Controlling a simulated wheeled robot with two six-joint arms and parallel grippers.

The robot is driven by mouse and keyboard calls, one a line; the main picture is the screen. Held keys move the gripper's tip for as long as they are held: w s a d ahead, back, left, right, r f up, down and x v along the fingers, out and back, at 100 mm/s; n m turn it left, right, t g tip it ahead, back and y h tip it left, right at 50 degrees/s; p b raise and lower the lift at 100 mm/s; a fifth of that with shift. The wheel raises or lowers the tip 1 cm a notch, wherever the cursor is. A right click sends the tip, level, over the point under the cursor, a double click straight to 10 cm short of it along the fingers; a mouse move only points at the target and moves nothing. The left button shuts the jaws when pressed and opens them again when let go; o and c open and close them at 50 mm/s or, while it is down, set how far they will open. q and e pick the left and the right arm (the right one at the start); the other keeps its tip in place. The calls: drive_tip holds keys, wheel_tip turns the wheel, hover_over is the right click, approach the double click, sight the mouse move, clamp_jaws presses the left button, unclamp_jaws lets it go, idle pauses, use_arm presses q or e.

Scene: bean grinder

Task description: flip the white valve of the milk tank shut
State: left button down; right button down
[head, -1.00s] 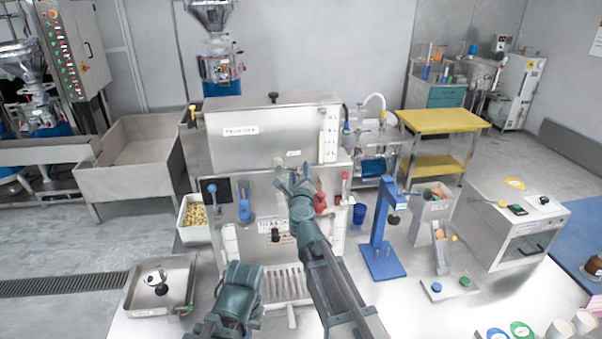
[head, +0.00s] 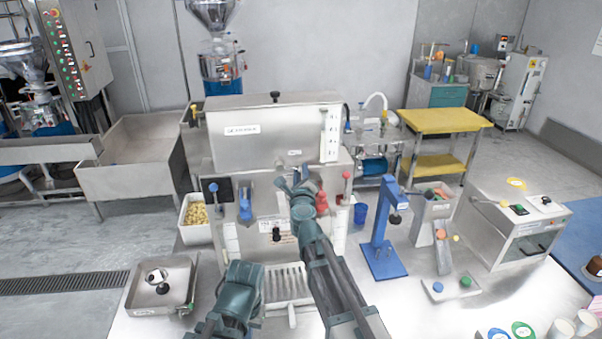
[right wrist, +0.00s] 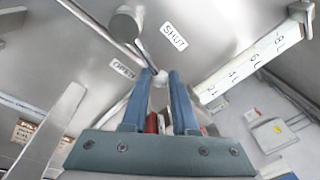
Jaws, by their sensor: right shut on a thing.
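The steel milk tank (head: 290,123) stands at the centre of the bench, with a pale label and a white level scale. My right gripper (head: 298,186) is in front of the tank's lower front and hides the valve in the head view. In the right wrist view, its blue fingertips (right wrist: 161,77) are shut on the small white end of the valve (right wrist: 160,73). A metal rod runs from there up-left to a round knob (right wrist: 123,25). The SHUT label (right wrist: 174,36) is right of the rod, the OPEN label (right wrist: 123,68) left. My left arm shows at lower left; its fingers do not show.
A blue lever (head: 245,208) and red fittings (head: 321,200) flank my right gripper. A blue press stand (head: 384,238) stands to the right, a steel tray (head: 160,285) at left.

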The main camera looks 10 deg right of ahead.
drive_tip(key=shift+r, duration=0.1)
idle(0.6)
drive_tip(key=r+n, duration=0.1)
drive_tip(key=n+p, duration=0.1)
drive_tip(key=n, duration=0.1)
drive_tip(key=shift+d+r, duration=0.15)
drive_tip(key=shift+r, duration=0.25)
drive_tip(key=c, duration=0.7)
unclamp_jaws()
